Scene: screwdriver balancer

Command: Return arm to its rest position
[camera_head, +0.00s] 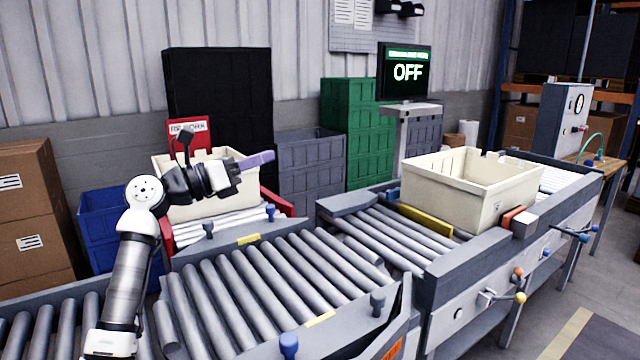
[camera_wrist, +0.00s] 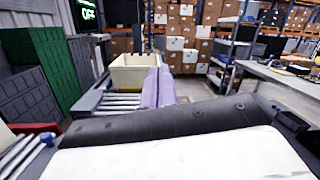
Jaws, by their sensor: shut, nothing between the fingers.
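My arm (camera_head: 128,255) rises at the left of the head view and bends to the right at its upper joint. My gripper (camera_head: 270,156) has purple fingers, points right and is shut and empty. It hangs in the air in front of the cream crate on the red-framed conveyor. In the wrist view the fingers (camera_wrist: 158,75) lie close together, with a cream crate beyond them.
A cream crate (camera_head: 455,213) stands on the right conveyor. A screen reading OFF (camera_head: 405,72) stands behind. The middle rollers (camera_head: 270,285) are bare.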

